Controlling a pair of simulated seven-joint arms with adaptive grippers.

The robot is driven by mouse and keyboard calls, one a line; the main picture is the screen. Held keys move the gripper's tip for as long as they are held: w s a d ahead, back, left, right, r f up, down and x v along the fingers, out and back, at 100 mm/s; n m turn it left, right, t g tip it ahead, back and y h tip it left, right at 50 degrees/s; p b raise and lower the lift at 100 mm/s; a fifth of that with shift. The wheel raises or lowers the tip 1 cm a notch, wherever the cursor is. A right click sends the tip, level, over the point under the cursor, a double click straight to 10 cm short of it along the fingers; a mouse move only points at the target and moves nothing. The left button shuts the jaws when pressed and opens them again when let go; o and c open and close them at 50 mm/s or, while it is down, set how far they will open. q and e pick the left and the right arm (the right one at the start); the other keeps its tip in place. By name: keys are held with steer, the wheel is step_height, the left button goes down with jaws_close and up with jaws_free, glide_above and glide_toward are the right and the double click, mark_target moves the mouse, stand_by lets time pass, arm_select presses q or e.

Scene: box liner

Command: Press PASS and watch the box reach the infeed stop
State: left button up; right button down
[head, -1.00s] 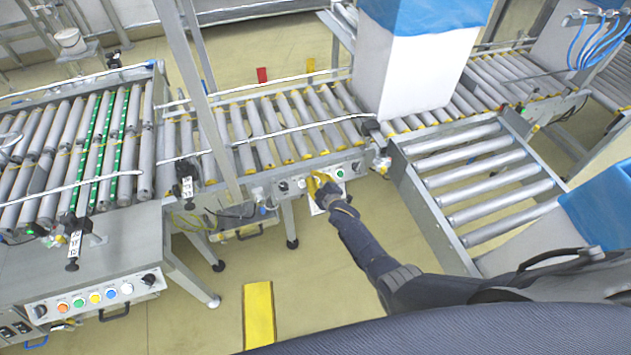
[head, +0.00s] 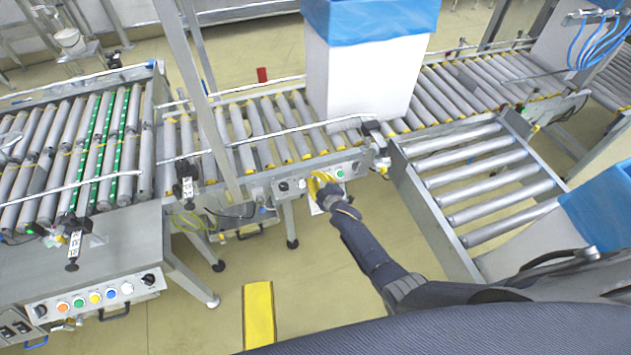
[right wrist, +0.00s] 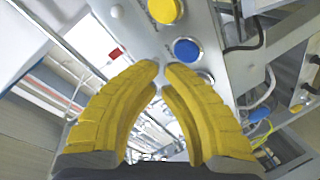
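A tall white box (head: 358,85) with a blue liner (head: 370,18) over its top stands upright on the roller conveyor (head: 240,122). My right gripper (head: 322,184) is at the small button panel (head: 299,186) on the conveyor's near side, covering part of it. In the right wrist view its yellow fingers (right wrist: 164,70) curve together with their tips almost meeting and nothing between them. The tips are close to a blue button (right wrist: 186,50), with a yellow button (right wrist: 164,10) above. Contact is unclear. Button labels are not readable, so PASS cannot be identified. My left gripper is out of view.
A side roller conveyor (head: 480,185) joins at the right, with another blue-lined box (head: 600,205) at its near end. A larger panel with coloured buttons (head: 95,298) is at lower left. Rollers left of the white box are clear. An upright post (head: 205,90) stands beside them.

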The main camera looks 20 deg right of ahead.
steer(key=shift+s+d+r, duration=0.1)
steer(key=shift+s+r, duration=1.55)
steer(key=shift+r, duration=0.25)
steer(key=s+d+f+m+g+h, duration=0.1)
steer(key=s+d+f+m+g, duration=0.25)
steer(key=s+f, duration=0.9)
steer(key=s+d+f+m+g+h, duration=0.1)
steer(key=s+d+f+m+g, duration=0.2)
steer(key=s+f, duration=1)
steer(key=s+f+g, duration=0.2)
steer(key=s+f, duration=0.3)
steer(key=s, duration=0.7)
steer(key=s+f+m+g, duration=0.1)
steer(key=s+f+g, duration=0.2)
steer(key=s, duration=1)
steer(key=s+f+m+g, duration=0.1)
steer(key=s+f+g, duration=0.1)
steer(key=s+f, duration=0.5)
steer(key=s, duration=0.5)
steer(key=shift+s+d+f+h, duration=0.2)
steer(key=shift+f+h, duration=0.1)
steer(key=shift+h, duration=0.1)
steer(key=shift+g, duration=0.25)
